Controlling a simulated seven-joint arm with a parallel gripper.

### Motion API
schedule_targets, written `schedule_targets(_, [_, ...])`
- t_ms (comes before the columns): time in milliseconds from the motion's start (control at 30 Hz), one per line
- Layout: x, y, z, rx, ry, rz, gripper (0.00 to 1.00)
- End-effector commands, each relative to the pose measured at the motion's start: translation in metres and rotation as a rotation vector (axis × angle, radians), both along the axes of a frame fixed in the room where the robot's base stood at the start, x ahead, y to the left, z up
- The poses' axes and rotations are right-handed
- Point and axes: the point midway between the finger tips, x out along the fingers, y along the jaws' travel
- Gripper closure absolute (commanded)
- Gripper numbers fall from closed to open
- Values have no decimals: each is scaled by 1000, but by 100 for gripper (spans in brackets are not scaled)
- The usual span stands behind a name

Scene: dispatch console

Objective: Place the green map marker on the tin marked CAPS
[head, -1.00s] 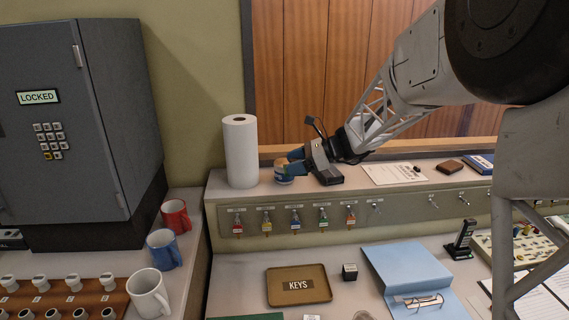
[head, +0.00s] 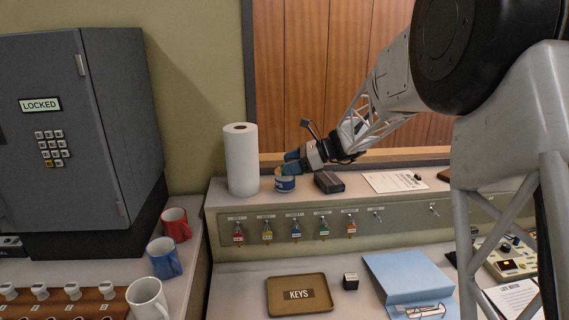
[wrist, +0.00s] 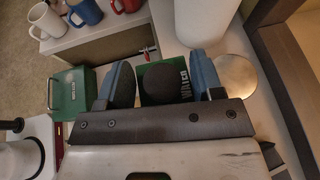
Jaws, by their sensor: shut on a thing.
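My gripper (head: 291,162) is over the back ledge, at the tin. In the head view the fingers mostly hide the marker. In the wrist view a pale round lid (wrist: 237,75) shows beside the right finger. I cannot tell whether marker and tin touch.
A paper towel roll (head: 241,160) stands left of the tin, and a black box (head: 328,182) lies close to its right. A paper sheet (head: 394,181) lies farther right. Keys hang along the ledge front (head: 400,222). Mugs (head: 164,257) stand lower left.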

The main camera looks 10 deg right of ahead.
Motion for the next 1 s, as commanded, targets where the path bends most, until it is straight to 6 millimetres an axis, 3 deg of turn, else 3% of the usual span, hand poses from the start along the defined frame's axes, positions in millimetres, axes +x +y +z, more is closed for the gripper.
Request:
schedule_targets(600, [82, 7, -8, 0, -1, 0, 64])
schedule_targets(1000, [91, 8, -8, 0, -1, 0, 64])
